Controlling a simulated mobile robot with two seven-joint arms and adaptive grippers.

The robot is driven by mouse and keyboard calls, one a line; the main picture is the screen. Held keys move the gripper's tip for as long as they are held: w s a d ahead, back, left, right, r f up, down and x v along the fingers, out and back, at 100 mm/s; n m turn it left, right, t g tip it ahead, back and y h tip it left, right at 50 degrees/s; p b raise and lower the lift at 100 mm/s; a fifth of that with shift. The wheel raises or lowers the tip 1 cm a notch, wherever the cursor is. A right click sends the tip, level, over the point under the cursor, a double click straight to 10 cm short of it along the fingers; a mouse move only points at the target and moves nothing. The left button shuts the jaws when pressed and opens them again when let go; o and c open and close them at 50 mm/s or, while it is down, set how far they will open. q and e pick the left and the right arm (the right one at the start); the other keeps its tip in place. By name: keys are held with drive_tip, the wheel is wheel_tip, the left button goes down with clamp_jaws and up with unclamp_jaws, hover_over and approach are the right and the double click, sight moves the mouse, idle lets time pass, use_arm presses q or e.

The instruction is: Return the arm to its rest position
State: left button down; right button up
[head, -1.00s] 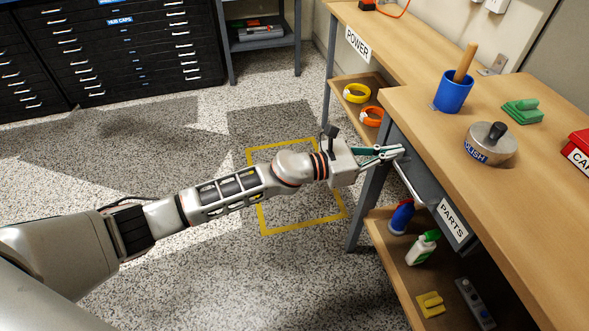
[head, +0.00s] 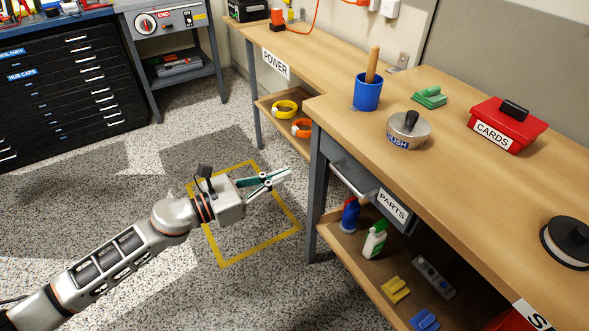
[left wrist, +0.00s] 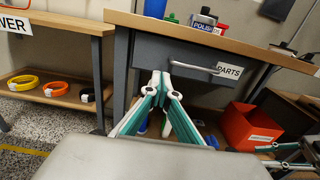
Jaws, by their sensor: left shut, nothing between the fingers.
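My left gripper (head: 286,174) reaches in from the left in the head view, over the floor in front of the bench. Its teal-and-white fingers are shut and empty, apart from the drawer handle. In the left wrist view its fingers (left wrist: 163,82) converge below the handle. The grey PARTS drawer (head: 345,160) sits under the bench top, with a pale bar handle (head: 352,186); it also shows in the left wrist view (left wrist: 160,56). Similar teal-and-white finger parts, probably my right gripper (left wrist: 285,150), show at that view's right edge; its opening is unclear.
The wooden bench top (head: 450,180) holds a blue cup (head: 367,94), a POLISH tin (head: 408,132) and a red CARDS box (head: 505,125). Bottles stand on the lower shelf (head: 340,270). A yellow floor outline (head: 255,254) lies below the gripper; the floor around it is clear.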

use_arm(q)
drive_tip(key=shift+s+a, duration=0.25)
drive_tip(key=shift+a, duration=0.05)
